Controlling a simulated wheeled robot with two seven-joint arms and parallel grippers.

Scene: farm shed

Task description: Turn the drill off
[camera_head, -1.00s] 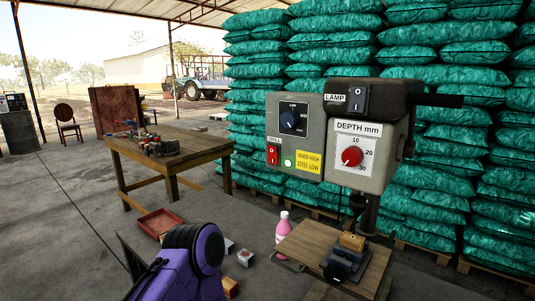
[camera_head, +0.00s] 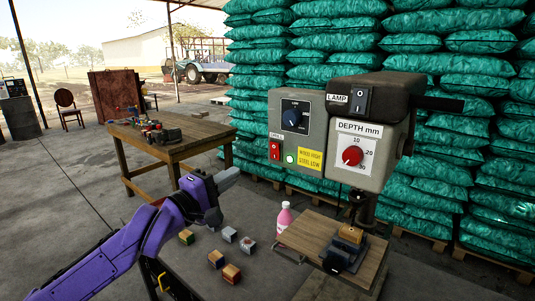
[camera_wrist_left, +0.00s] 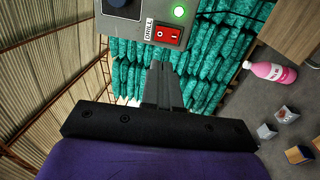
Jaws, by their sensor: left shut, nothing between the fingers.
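The drill press (camera_head: 362,150) stands at the right, with a grey control panel (camera_head: 311,108) on its left side. The red drill switch (camera_head: 275,150) is at the panel's lower left, beside a lit green lamp (camera_head: 290,158). The switch also shows in the left wrist view (camera_wrist_left: 167,35), just beyond the fingertips. My left gripper (camera_head: 226,178) is shut and empty, below and left of the switch, apart from it; its fingers (camera_wrist_left: 162,85) point toward the panel. My right gripper is not in view.
A pink bottle (camera_head: 284,218) stands left of the drill's wooden table (camera_head: 300,232). Several small blocks (camera_head: 231,273) lie on the bench below my left arm. A wooden table (camera_head: 195,138) with tools stands behind. Stacked green sacks (camera_head: 262,80) fill the back.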

